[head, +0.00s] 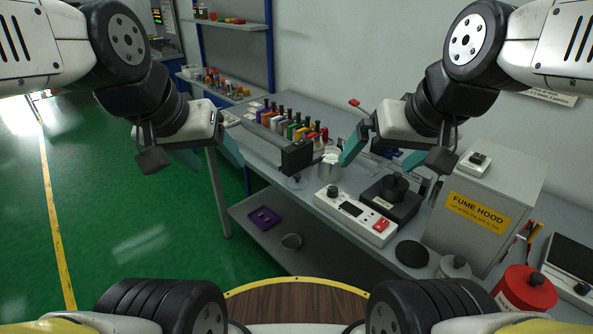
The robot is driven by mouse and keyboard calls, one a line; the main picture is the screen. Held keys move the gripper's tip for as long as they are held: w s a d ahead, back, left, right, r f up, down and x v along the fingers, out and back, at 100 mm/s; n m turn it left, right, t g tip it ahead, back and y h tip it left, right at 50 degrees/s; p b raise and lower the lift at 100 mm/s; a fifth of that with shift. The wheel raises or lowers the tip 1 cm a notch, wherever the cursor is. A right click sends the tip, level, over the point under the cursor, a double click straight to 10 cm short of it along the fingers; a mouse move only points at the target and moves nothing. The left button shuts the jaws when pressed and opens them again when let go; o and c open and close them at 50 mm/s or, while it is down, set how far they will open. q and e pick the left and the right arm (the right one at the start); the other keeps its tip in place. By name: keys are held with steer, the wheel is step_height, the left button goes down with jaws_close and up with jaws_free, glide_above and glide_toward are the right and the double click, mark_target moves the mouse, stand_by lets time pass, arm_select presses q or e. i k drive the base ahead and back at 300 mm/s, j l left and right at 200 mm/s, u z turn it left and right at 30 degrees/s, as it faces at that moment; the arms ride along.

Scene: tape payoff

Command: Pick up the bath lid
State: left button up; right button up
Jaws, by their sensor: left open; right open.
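A dark round lid-like piece with a knob (394,187) sits on a black square unit (388,205) on the grey bench; it looks like the bath lid, but I cannot read its label. My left gripper (209,153) is open and empty at the bench's left end, above the green floor and far left of the lid. My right gripper (383,153) is open and empty, with teal fingers spread, above and just behind the knob in the picture. I cannot tell its height over the lid.
A white control box (355,216) stands left of the black unit. A flat black disc (411,254), a small grey knobbed pot (454,268) and a red container (523,289) are in front. The fume hood box (478,205) stands right.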

mark_target(296, 182)
steer(key=i+l+u, duration=0.15)
steer(key=u, duration=0.25)
steer(key=l+u, duration=0.35)
steer(key=i+j, duration=0.05)
